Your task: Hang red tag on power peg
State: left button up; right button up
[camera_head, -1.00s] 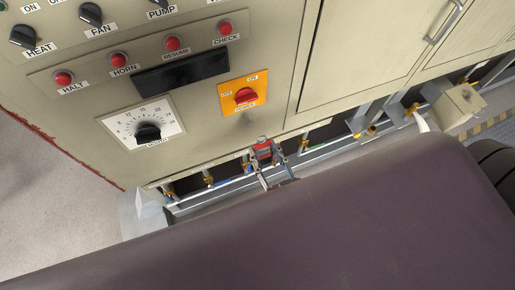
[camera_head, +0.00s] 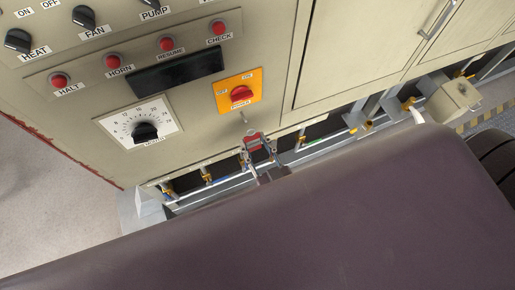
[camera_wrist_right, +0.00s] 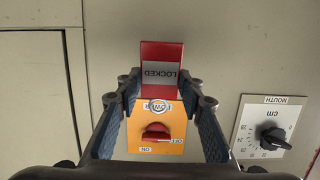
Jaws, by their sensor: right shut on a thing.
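The red tag (camera_head: 253,140) is in my right gripper (camera_head: 258,146), below the power switch in the head view. In the right wrist view the tag (camera_wrist_right: 161,52) has a grey band reading LOCKED, upside down, and sits between the fingertips of my right gripper (camera_wrist_right: 160,88). A small grey ring shows at the tag's lower end there. The power peg (camera_head: 245,118) is a short grey pin under the orange power plate (camera_head: 223,104). The tag is just below the peg in the head view; I see no clear contact. My left gripper is not in view.
The red power switch (camera_head: 241,94) is just above the peg. A dial (camera_head: 145,131) is to its left and red buttons (camera_head: 166,43) are above. Pipes with yellow fittings (camera_head: 207,178) run under the panel's lower edge.

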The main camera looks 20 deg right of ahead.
jog(key=shift+r+b+x, duration=0.15)
jog(key=shift+b+x, duration=0.2)
jog(key=shift+x, duration=0.8)
jog(key=shift+r+b+x, duration=0.15)
jog(key=shift+b+x, duration=0.15)
jog(key=shift+x, duration=0.9)
jog(key=shift+w+f, duration=0.1)
jog(key=shift+w, duration=0.35)
jog(key=shift+w+f+p, duration=0.25)
jog(key=shift+f+p, duration=0.1)
jog(key=shift+p, duration=0.15)
jog(key=o, duration=1)
jog(key=shift+s, duration=0.1)
jog(key=v, duration=1.1)
jog(key=shift+s, duration=0.4)
